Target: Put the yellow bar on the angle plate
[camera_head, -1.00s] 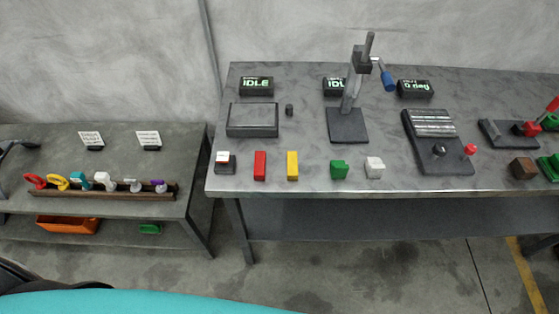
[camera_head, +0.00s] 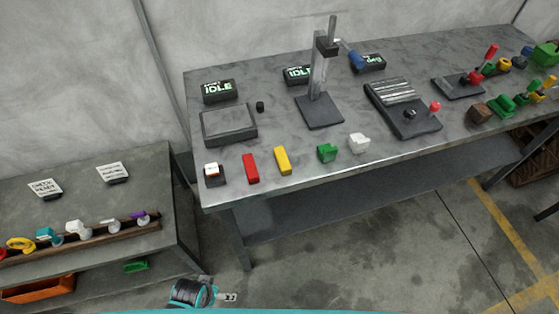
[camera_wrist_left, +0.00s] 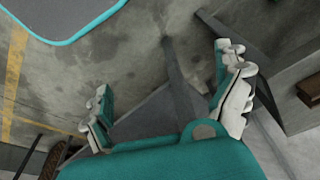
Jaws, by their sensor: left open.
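The yellow bar (camera_head: 283,161) lies on the grey main bench near its front edge, just right of the red bar (camera_head: 251,168). A dark plate fixture with pale ridged strips (camera_head: 402,107) lies further right, near a display reading in degrees; I take it for the angle plate. Nothing lies on its strips. My left gripper (camera_wrist_left: 172,75) is open and empty in the left wrist view, over the floor and bench legs. The yellow bar is not seen there. My right gripper is not in view.
A vertical stand (camera_head: 319,112) rises between the yellow bar and the plate fixture. A green block (camera_head: 327,153) and a white block (camera_head: 358,143) sit right of the bar. A dark flat box (camera_head: 229,126) lies behind the red bar. A lower side bench (camera_head: 85,200) stands left.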

